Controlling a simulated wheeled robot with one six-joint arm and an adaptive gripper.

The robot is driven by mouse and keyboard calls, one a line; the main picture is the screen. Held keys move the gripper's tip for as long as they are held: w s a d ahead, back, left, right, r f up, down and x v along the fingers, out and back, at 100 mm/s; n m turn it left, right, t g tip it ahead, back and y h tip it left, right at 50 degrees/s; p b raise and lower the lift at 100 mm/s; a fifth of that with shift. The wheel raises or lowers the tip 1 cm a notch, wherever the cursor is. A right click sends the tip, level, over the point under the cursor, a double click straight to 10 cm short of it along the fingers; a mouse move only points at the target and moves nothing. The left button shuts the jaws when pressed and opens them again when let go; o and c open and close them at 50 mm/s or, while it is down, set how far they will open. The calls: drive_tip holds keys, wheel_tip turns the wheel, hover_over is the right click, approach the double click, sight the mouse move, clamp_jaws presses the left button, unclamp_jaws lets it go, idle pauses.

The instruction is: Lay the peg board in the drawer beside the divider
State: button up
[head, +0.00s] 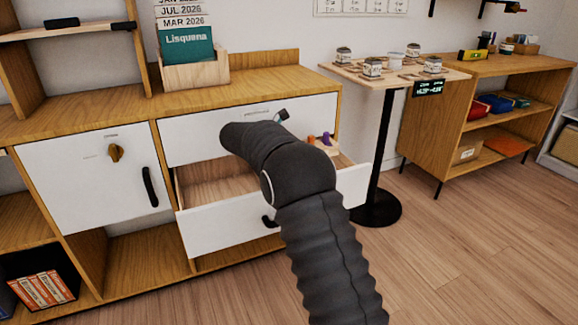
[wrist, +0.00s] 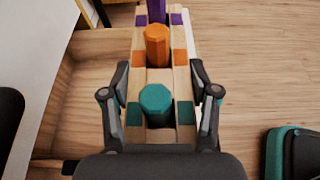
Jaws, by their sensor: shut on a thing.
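The peg board (wrist: 152,77) is a pale wooden strip with teal, orange and purple pegs and matching coloured squares. In the wrist view my gripper (wrist: 160,80) is shut on it, one finger at each long side. In the head view the peg board (head: 325,145) shows partly past my arm, over the right part of the open drawer (head: 222,229). My arm hides the gripper there. The drawer's bare wooden inside (wrist: 82,105) lies left of and below the board in the wrist view. I cannot make out the divider clearly.
A tall small table (head: 390,78) holding jars stands to the right. The wooden floor (head: 440,245) at right is clear.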

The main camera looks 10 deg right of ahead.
drive_tip(key=w+a+f, duration=0.3)
drive_tip(key=w+f, duration=0.1)
drive_tip(key=f, duration=0.3)
drive_tip(key=shift+w+f, duration=0.2)
drive_tip(key=shift+w, duration=0.15)
drive_tip(key=shift+f, duration=0.55)
drive_tip(key=o, duration=1.4)
